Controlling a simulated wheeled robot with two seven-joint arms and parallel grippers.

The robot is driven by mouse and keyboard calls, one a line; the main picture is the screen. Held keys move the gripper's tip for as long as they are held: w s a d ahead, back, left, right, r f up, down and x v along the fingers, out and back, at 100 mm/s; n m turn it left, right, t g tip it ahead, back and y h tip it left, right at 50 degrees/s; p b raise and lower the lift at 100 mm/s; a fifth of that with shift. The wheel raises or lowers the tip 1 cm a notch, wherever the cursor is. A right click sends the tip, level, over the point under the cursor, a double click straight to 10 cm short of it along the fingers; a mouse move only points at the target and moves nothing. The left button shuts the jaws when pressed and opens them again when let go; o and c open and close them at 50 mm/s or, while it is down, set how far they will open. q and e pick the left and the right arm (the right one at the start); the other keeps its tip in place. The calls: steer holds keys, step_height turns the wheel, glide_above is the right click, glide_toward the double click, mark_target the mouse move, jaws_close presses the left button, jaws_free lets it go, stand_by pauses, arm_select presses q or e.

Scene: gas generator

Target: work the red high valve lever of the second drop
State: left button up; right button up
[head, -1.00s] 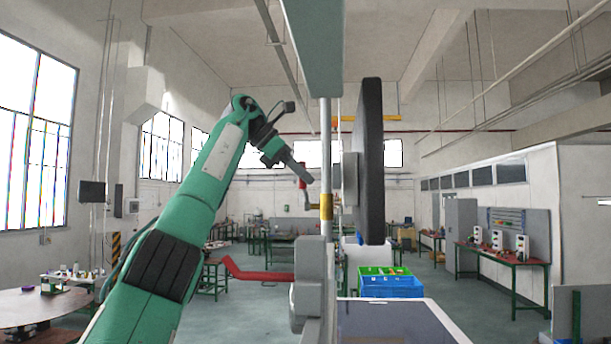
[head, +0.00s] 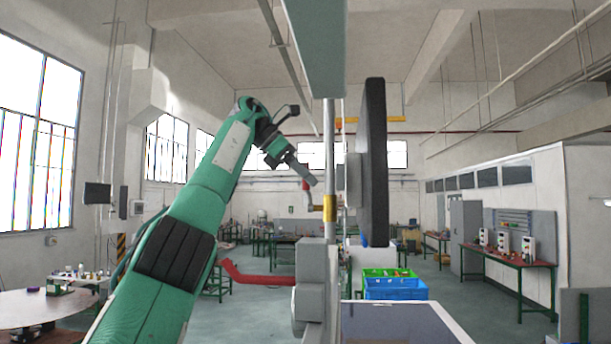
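A vertical white pipe (head: 329,130) with a yellow band stands in the middle of the head view. A small red lever (head: 306,186) shows at a brass-coloured valve (head: 316,208) on its left side. My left gripper (head: 309,178) is right at this lever, its fingers pointing down and right and partly covering it. I cannot tell whether they touch it or how far apart they are. Lower down, a larger red lever (head: 258,278) extends left from a grey valve body (head: 309,290). My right gripper is not in view.
A large dark disc-like part (head: 374,160) stands just right of the pipe. Green and blue crates (head: 394,291) lie beyond it. A round table (head: 45,305) is at the lower left and workbenches (head: 505,258) line the right wall.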

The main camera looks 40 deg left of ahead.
arm_select(q)
steer(key=shift+o, duration=0.9)
steer(key=shift+w, duration=0.1)
steer(key=shift+r, duration=0.1)
steer(key=shift+s+a+r, duration=0.3)
steer(key=s+a+b, duration=0.1)
steer(key=s+a, duration=0.6)
steer(key=s, duration=0.1)
steer(key=shift+s+a, duration=0.15)
steer(key=shift+s, duration=0.2)
steer(key=shift+s+a, duration=0.1)
steer(key=shift+s+a, duration=0.15)
steer(key=shift+a, duration=0.1)
steer(key=shift+c, duration=0.2)
